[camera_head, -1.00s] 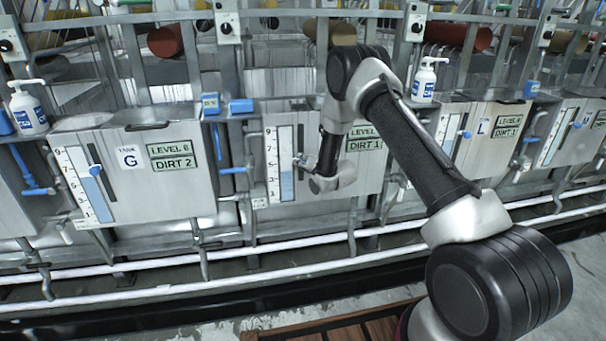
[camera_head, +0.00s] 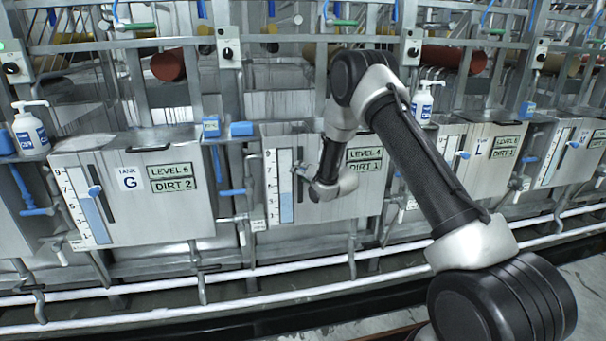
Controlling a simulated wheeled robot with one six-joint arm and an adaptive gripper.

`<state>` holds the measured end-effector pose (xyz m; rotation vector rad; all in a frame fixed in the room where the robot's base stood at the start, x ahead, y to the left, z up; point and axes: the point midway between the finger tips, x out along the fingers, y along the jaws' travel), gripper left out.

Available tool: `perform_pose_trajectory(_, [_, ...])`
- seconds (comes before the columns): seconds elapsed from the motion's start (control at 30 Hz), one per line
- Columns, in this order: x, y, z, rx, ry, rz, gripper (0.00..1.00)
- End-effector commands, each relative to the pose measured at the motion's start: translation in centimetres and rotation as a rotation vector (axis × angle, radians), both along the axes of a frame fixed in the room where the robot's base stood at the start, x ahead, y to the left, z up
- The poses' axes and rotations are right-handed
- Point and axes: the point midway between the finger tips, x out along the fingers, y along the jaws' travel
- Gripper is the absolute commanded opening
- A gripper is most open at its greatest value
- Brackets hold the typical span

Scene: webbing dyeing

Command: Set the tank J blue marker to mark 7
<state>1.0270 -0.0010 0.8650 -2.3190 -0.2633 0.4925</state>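The tank between tanks G and L (camera_head: 479,147) has a white scale strip (camera_head: 285,205) with a blue column in its lower part. Its letter sign is hidden behind my arm, and its plates (camera_head: 364,155) appear to read LEVEL 4, DIRT 1. My gripper (camera_head: 300,170) is at the right edge of the scale, around its upper middle. The gripper is small and seen from behind, so its opening and any contact are unclear. The blue marker of this tank is not clearly visible at the gripper.
Tank G (camera_head: 130,180) on the left has its own scale and blue marker (camera_head: 95,191). White pump bottles (camera_head: 30,130) stand on the tank ledge. Blue valve handles (camera_head: 232,192) stick out between tanks. White pipes (camera_head: 150,285) run low along the front.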

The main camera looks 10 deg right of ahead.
Motion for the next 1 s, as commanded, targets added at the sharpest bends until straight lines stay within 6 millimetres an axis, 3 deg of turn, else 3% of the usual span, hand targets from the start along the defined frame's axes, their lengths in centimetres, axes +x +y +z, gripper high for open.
perform_pose_trajectory(0.17, [-1.0,-0.4,0.3,0.0,0.0,0.0,0.49])
perform_pose_trajectory(0.6, [-9.2,-3.4,2.7,0.0,0.001,0.0,0.49])
perform_pose_trajectory(0.8, [-10.8,-3.9,3.2,0.0,0.001,-0.001,0.49])
perform_pose_trajectory(1.0, [-10.9,-4.0,3.2,0.0,0.0,0.0,0.49])
